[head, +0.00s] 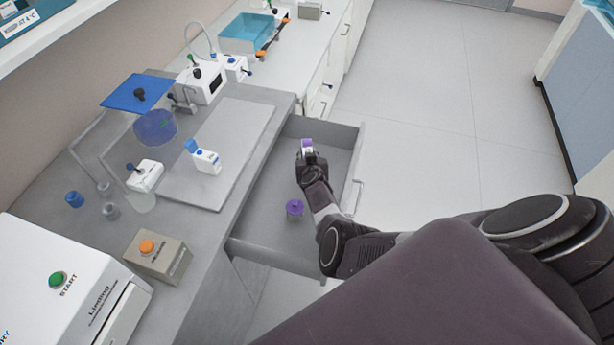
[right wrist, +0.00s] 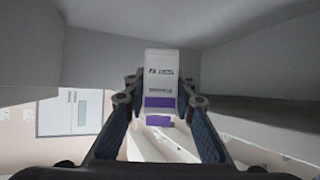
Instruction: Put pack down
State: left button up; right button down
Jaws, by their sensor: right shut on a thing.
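A small white pack with purple bands (right wrist: 161,85) is held between the fingers of my right gripper (right wrist: 160,115) in the right wrist view. In the head view the pack (head: 307,146) shows at the tip of my right gripper (head: 309,156), which is over the open drawer (head: 270,185). I cannot tell whether the pack touches the drawer. My left gripper is not in view.
A purple-capped item (head: 294,207) stands in the drawer, nearer than the gripper. An orange-button box (head: 157,254) sits near the counter edge. Floor at right is clear.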

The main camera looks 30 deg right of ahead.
jog(key=shift+f+b, duration=3)
jog(key=shift+f, duration=1.05)
jog(key=shift+f, duration=0.1)
jog(key=shift+f, duration=0.15)
jog(key=c, duration=1.6)
grip_release()
jog(key=shift+r, duration=0.4)
jog(key=p+v, duration=1)
jog(key=shift+s+a+r+p, duration=0.1)
jog(key=shift+s+r+p, duration=0.1)
jog(key=shift+p, duration=0.1)
jog(key=shift+s+a+r+p, duration=0.15)
jog(key=shift+s+a+p, duration=0.15)
jog(key=shift+s+p, duration=0.25)
